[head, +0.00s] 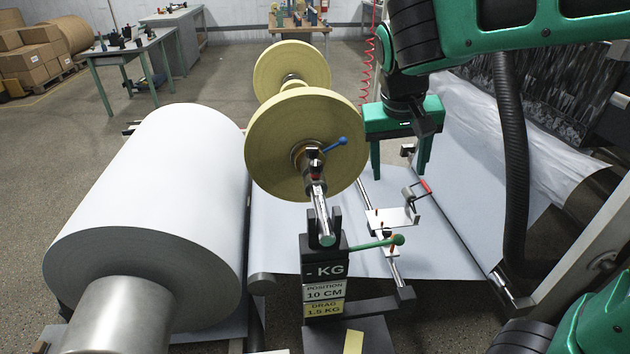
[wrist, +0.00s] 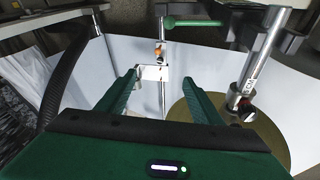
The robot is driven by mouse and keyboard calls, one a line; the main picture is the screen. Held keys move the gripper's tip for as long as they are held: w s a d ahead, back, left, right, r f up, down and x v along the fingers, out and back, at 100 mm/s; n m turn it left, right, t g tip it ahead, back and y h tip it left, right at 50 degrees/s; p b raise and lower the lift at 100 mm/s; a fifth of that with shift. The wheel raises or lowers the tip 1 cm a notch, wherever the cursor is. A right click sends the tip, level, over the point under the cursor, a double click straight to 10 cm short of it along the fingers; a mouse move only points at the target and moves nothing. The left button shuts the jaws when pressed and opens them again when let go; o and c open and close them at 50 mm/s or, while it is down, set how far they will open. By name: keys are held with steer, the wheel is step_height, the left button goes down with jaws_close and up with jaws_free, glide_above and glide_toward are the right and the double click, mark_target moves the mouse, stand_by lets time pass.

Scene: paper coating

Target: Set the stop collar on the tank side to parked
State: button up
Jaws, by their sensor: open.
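I cannot tell for certain which part is the tank-side stop collar. A thin rail (head: 393,268) carries a white bracket (head: 397,216) with small red-tipped fittings and a red-handled crank (head: 416,191) beside it. The bracket also shows in the wrist view (wrist: 150,73), with a small orange-marked fitting (wrist: 160,52) behind it on the rail. A collar with a blue lever (head: 334,144) sits on the steel shaft (head: 320,205) at the yellow-faced spool. My gripper (head: 400,175) is open and empty, pointing down above the rail area. Its fingers (wrist: 160,80) show apart in the wrist view, holding nothing.
A large white paper roll (head: 155,190) stands at left. Yellow spool discs (head: 300,130) stand close to the left of my gripper. A dark stand (head: 322,262) bears a KG display and a green-knobbed lever (head: 375,243). White sheet and a machine frame lie at right.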

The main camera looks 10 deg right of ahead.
steer(key=r+n+t, duration=0.2)
glide_above(318, 196)
steer(key=w+a, duration=0.1)
steer(key=a, duration=0.1)
steer(key=x, duration=1)
steer(key=shift+a+f, duration=0.2)
steer(key=shift+f, duration=0.15)
steer(key=c, duration=1.5)
steer(key=s, duration=0.5)
steer(key=o, duration=1.5)
